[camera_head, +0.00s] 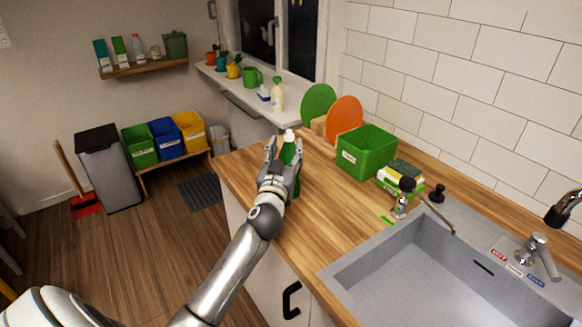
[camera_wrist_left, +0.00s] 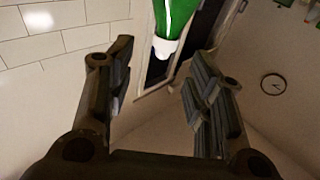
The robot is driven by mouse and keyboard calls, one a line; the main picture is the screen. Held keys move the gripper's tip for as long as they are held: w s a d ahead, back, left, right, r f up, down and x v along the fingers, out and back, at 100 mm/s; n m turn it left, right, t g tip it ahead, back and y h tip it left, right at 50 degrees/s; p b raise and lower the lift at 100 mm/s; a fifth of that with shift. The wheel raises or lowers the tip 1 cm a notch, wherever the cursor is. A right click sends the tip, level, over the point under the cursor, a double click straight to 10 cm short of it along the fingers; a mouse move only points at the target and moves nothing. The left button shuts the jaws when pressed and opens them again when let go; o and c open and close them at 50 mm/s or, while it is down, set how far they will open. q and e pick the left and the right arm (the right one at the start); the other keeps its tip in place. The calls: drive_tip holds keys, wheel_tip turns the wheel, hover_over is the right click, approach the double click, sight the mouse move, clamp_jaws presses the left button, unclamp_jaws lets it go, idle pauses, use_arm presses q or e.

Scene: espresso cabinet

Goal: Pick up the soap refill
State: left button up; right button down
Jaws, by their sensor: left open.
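The soap refill appears to be the green bottle with a white cap (camera_head: 288,153), upright on the wooden counter near its left end. My left gripper (camera_head: 284,145) is open in front of the bottle, with the cap showing between its fingertips. The gripper and wrist hide much of the bottle's body. In the left wrist view, the bottle (camera_wrist_left: 176,14) shows upside down at the top, between the open fingers (camera_wrist_left: 158,65). I cannot tell whether either finger touches it. My right gripper is not in view.
A green bin (camera_head: 366,153), a sponge pack (camera_head: 401,179) and green and orange round boards (camera_head: 344,116) stand along the wall. A grey sink (camera_head: 350,273) fills the counter's front right. A window sill (camera_head: 246,97) with pots lies behind. The counter between gripper and sink is mostly clear.

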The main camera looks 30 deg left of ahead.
sight(288, 135)
use_arm(q)
drive_tip(key=shift+w+a+r, duration=0.25)
drive_tip(key=shift+w, duration=0.1)
drive_tip(key=shift+w+a, duration=0.1)
drive_tip(key=shift+w, duration=0.25)
drive_tip(key=shift+w+a+f, duration=0.1)
drive_tip(key=shift+w+f, duration=0.05)
drive_tip(key=shift+w, duration=0.1)
drive_tip(key=shift+w+a+p, duration=0.1)
drive_tip(key=shift+w+p, duration=0.2)
drive_tip(key=shift+p, duration=0.05)
drive_tip(key=x, duration=0.1)
drive_tip(key=p+x, duration=0.1)
drive_tip(key=x, duration=0.1)
drive_tip(key=shift+w+a+r, duration=0.2)
drive_tip(key=shift+a+r, duration=0.05)
drive_tip(key=shift+a, duration=0.05)
drive_tip(key=shift+w+a+p, duration=0.15)
drive_tip(key=shift+w+p, duration=0.15)
drive_tip(key=shift+w, duration=0.2)
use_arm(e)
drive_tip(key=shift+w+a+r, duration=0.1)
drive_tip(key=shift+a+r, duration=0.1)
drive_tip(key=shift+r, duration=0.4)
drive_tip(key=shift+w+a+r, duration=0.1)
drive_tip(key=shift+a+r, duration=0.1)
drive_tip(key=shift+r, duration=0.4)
